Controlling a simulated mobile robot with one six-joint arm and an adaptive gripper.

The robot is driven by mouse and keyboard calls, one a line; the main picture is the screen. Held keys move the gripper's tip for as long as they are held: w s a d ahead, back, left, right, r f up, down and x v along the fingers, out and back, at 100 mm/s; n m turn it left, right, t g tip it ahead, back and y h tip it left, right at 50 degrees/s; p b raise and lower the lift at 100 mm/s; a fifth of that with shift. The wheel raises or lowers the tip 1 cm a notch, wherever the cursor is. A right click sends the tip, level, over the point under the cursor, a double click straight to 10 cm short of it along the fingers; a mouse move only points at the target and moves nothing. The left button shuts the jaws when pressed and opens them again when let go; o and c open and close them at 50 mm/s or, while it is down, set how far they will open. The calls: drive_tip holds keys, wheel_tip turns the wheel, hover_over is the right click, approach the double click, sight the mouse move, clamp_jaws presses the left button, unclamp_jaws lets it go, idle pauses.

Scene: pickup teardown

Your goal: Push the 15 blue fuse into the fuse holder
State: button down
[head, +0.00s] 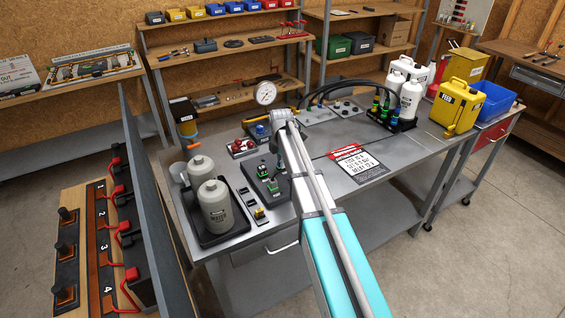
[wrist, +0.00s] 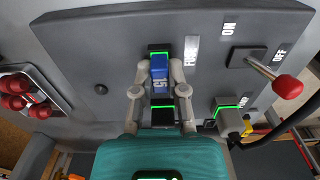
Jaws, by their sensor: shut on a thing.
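The blue fuse (wrist: 160,76), marked 15, is between my gripper's fingertips (wrist: 160,82) in the wrist view. My gripper is shut on its two sides. The fuse holder (wrist: 159,48) is on a grey panel (wrist: 120,45), with a green-lit dark slot above the fuse and another below it. The fuse lies over the middle of the holder, in line with both slots. I cannot tell how deep it sits. In the head view my arm ends over the bench, and the fuse cannot be made out there.
Right of the fuse, the panel carries a lever with a red knob (wrist: 288,87) between ON and OFF, and a green-lit plug (wrist: 231,118) with a cable. Red parts (wrist: 20,92) stand at the left. A tray with grey bottles (head: 215,204) is at the bench's near left.

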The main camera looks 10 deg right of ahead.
drive_tip(key=c, duration=0.6)
unclamp_jaws()
drive_tip(key=shift+r, duration=0.1)
